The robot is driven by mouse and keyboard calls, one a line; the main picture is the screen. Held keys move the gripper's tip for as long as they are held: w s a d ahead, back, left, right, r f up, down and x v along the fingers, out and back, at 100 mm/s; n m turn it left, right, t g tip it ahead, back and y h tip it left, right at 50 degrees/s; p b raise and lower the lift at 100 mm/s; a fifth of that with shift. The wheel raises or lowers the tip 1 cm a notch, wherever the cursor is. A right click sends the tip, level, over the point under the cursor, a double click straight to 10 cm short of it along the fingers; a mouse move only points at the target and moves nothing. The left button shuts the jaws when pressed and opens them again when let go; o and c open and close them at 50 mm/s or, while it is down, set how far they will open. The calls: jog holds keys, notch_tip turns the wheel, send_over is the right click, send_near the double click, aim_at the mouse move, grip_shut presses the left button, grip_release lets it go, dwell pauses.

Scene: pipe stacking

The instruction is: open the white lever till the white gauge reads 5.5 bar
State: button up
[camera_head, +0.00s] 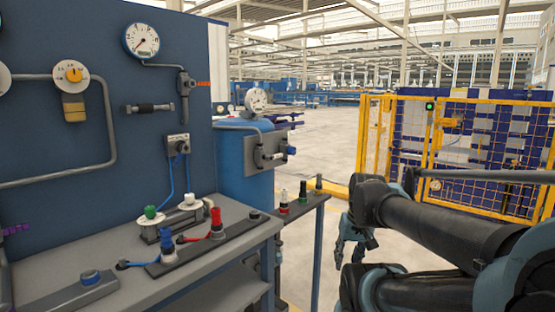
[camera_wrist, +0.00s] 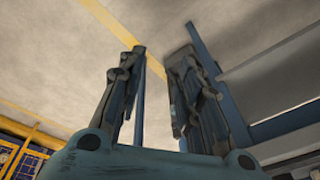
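A round white gauge (camera_head: 141,40) is mounted high on the blue panel, with a small reddish needle; its numbers are too small to read. A second white-faced gauge (camera_head: 256,100) stands further back above a grey plate. A white-topped fitting (camera_head: 188,200) is on the bench beside a green-topped one, and another white-topped fitting (camera_head: 283,197) is on the narrow side table. I cannot tell which white part is the lever. My gripper (camera_head: 354,255) hangs in free space right of the side table, apart from these parts. In the wrist view its fingers (camera_wrist: 158,58) are spread and empty.
The grey bench (camera_head: 225,270) carries red- and blue-topped fittings. The narrow side table (camera_head: 309,201) lies between it and my gripper. A yellow fence (camera_head: 361,140) stands behind my arm. Open floor (camera_head: 318,150) lies between.

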jog(key=w+a+r+m+y, duration=0.1)
jog(key=w+a+r+y, duration=0.5)
jog(key=w, duration=0.3)
jog(key=m+t+y, duration=0.2)
jog(key=t+y, duration=0.1)
jog(key=y, duration=0.7)
send_near(280, 156)
jog(key=x, duration=1)
jog(key=shift+a, duration=0.4)
jog(key=shift+c, duration=0.4)
grip_shut()
